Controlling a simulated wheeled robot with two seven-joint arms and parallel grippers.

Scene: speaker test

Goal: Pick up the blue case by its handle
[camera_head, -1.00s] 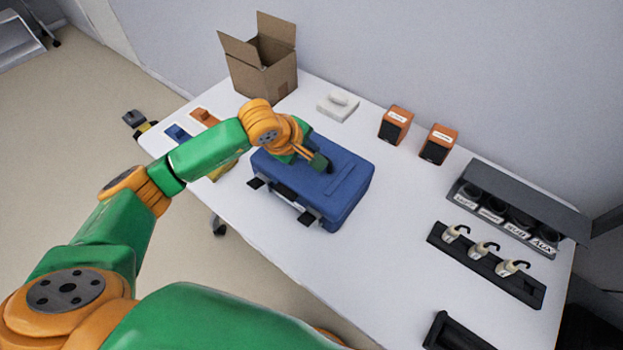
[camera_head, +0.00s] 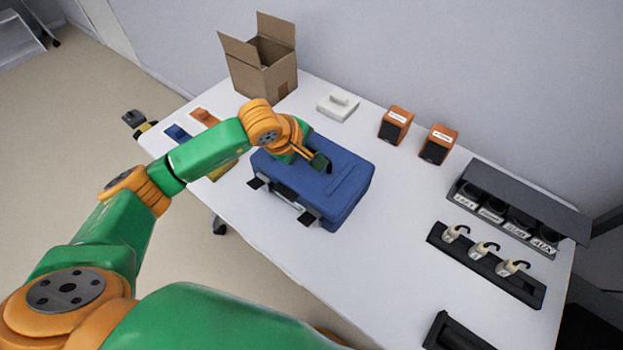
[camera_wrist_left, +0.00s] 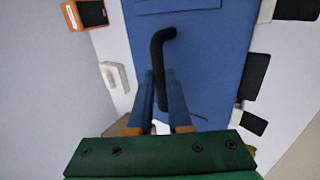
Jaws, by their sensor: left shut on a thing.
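The blue case (camera_head: 345,190) lies flat on the white table, with black latches along its near edge. It fills the middle of the left wrist view (camera_wrist_left: 200,65). My left gripper (camera_head: 318,160) is over the top of the case. In the left wrist view its two fingers (camera_wrist_left: 161,85) are shut on the case's black handle (camera_wrist_left: 160,45), which sticks out beyond the fingertips. The arm and gripper hide part of the case top and most of the handle in the head view. The case appears to rest on the table. My right gripper is not in view.
An open cardboard box (camera_head: 263,75) and a white object (camera_head: 338,105) stand behind the case. Two orange speakers (camera_head: 396,125) stand at the back. A dark rack (camera_head: 510,215) and a black strip with hooked pieces (camera_head: 487,265) are to the right. The table's near edge is close to the case.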

